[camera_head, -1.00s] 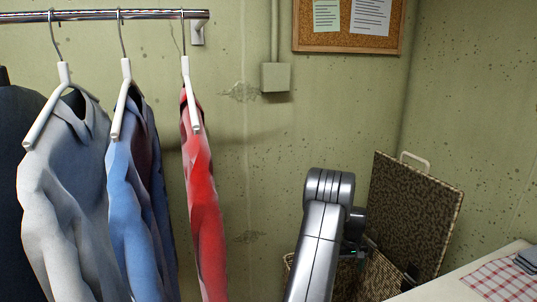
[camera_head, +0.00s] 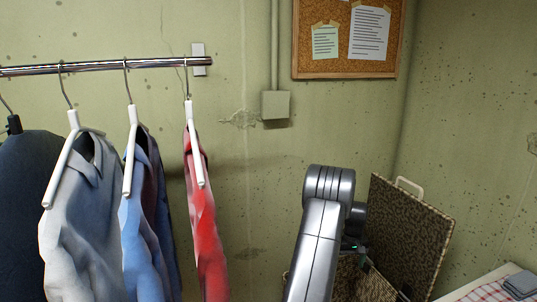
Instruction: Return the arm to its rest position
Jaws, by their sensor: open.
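My arm (camera_head: 322,235) rises from the bottom edge, right of centre, as a silver and black link with a rounded elbow at its top. A dark wrist part with a small green light shows just right of the elbow, in front of the wicker hamper. My gripper's fingers are not visible; they are hidden behind the arm or out of the picture. No held object shows.
A rail (camera_head: 100,67) at left carries a red garment (camera_head: 206,230), a blue shirt (camera_head: 142,240), a grey shirt (camera_head: 82,220) and a dark garment (camera_head: 22,200). An open wicker hamper (camera_head: 405,235) stands behind my arm. A table corner (camera_head: 455,296) with checked cloth (camera_head: 490,292) is at lower right.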

